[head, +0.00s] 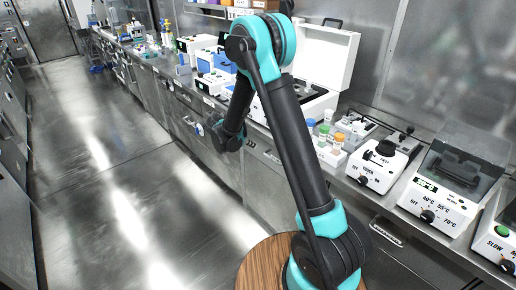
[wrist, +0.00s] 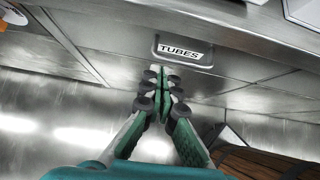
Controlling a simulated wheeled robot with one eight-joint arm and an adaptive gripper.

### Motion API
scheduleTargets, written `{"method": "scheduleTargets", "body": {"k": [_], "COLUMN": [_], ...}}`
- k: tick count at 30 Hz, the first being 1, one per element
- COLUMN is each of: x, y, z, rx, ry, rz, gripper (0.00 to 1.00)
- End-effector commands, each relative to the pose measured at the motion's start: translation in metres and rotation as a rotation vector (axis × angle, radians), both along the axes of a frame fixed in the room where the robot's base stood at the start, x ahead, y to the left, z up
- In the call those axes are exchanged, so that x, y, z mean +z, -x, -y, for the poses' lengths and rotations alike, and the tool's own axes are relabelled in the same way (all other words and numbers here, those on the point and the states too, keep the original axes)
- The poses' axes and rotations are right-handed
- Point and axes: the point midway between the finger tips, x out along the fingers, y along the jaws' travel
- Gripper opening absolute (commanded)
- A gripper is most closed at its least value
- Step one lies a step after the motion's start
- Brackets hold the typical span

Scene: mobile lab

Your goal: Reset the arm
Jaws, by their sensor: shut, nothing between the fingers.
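My arm is folded over in the head view, its upper links rising above the round wooden top of my base. In the wrist view my gripper (wrist: 165,78) points at the steel drawer fronts below the bench, with its two green fingers together and nothing between them. A drawer handle labelled TUBES (wrist: 183,51) shows just beyond the fingertips. I cannot tell whether the fingertips touch the drawer front. In the head view the fingers are hard to make out.
A steel bench runs along the right, bearing a FAST/TOUCH mixer (head: 379,166), a heater block (head: 437,200), a rack of capped tubes (head: 332,146) and an open white case (head: 322,60). Cabinets (head: 12,150) line the left. The floor (head: 110,170) between is clear.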

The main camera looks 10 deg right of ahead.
Motion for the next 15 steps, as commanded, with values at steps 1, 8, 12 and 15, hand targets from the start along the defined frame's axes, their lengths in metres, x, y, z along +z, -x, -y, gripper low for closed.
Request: {"method": "scheduleTargets", "body": {"k": [1,8,12,15], "x": [0.004,0.017,0.034,0.045], "y": [0.002,0.015,0.041,0.066], "z": [-0.003,0.005,0.033,0.054], "rx": [0.001,-0.058,-0.211,-0.354], "ry": [0.0,-0.055,-0.192,-0.314], "rz": [0.0,0.028,0.099,0.161], "gripper": [0.0,0.0,0.0,0.0]}}
